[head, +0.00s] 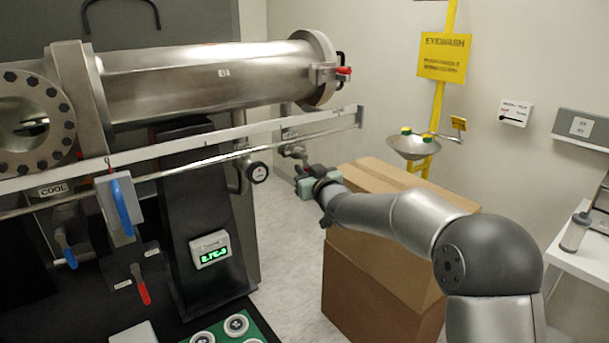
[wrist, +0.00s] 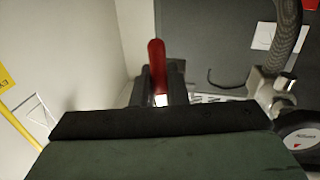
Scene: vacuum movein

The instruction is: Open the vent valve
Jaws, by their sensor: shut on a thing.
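The vent valve's red lever handle (wrist: 157,62) stands up between the fingers of my gripper (wrist: 160,92) in the wrist view. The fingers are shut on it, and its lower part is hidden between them. In the head view my gripper (head: 301,170) is at the small metal valve fitting (head: 294,152) under the rail's right end, beyond the pressure gauge. The red handle is hidden there by the gripper and too small to make out. A small label (head: 290,133) sits above the fitting; I cannot read it.
The round gauge (head: 258,172) is close left of my gripper. A braided hose (wrist: 288,40) runs near the fitting in the wrist view. Cardboard boxes (head: 385,270) stand under my arm. The steel chamber (head: 210,80) and long rail (head: 200,150) are above and left. An eyewash basin (head: 414,149) is behind.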

